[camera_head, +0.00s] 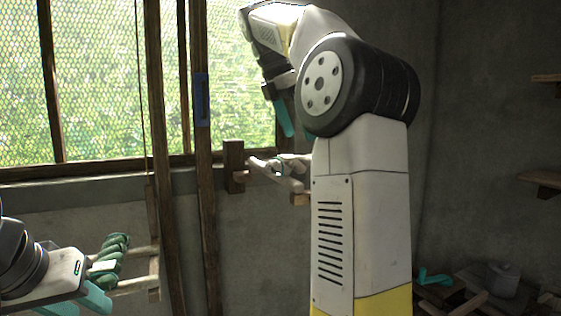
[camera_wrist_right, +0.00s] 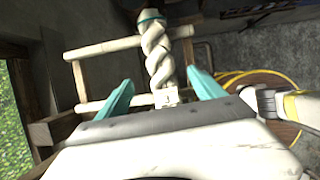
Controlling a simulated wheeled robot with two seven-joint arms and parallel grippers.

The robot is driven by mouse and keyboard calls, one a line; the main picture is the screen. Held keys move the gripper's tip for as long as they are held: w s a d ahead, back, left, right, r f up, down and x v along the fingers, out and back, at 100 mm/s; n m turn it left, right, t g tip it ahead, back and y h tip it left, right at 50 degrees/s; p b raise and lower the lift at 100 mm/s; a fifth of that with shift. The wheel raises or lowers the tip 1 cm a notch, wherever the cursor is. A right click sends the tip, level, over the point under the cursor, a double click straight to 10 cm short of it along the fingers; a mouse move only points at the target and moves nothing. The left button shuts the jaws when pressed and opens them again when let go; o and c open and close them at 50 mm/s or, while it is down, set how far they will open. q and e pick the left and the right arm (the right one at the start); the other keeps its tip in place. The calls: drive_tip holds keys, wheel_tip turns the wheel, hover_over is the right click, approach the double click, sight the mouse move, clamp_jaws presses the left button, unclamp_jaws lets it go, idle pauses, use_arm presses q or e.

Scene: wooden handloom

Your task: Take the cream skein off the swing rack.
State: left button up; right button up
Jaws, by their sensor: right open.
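The cream skein (camera_wrist_right: 157,55) is a twisted hank with a teal band at one end and a small pale label at the other. In the right wrist view it lies across the wooden rods of the swing rack (camera_wrist_right: 100,47). In the head view the skein (camera_head: 292,162) shows partly behind my right arm, on the rack (camera_head: 272,174) by the wall. My right gripper (camera_wrist_right: 155,103) is open, with one teal finger on each side of the skein's label end and gaps visible. My left gripper (camera_head: 92,292) is at the lower left; its jaw opening is unclear.
A green skein (camera_head: 113,246) hangs on another wooden rack (camera_head: 138,282) near my left gripper. A mesh window (camera_head: 100,80) and wooden posts (camera_head: 203,170) stand behind. Shelves (camera_head: 541,179) are at far right.

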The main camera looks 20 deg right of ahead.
sight(307, 155)
drive_tip(key=x, duration=0.7)
drive_tip(key=shift+d+f, duration=0.2)
drive_tip(key=shift+f, duration=0.1)
drive_tip(key=c, duration=1.6)
drive_tip(key=shift+r, duration=0.1)
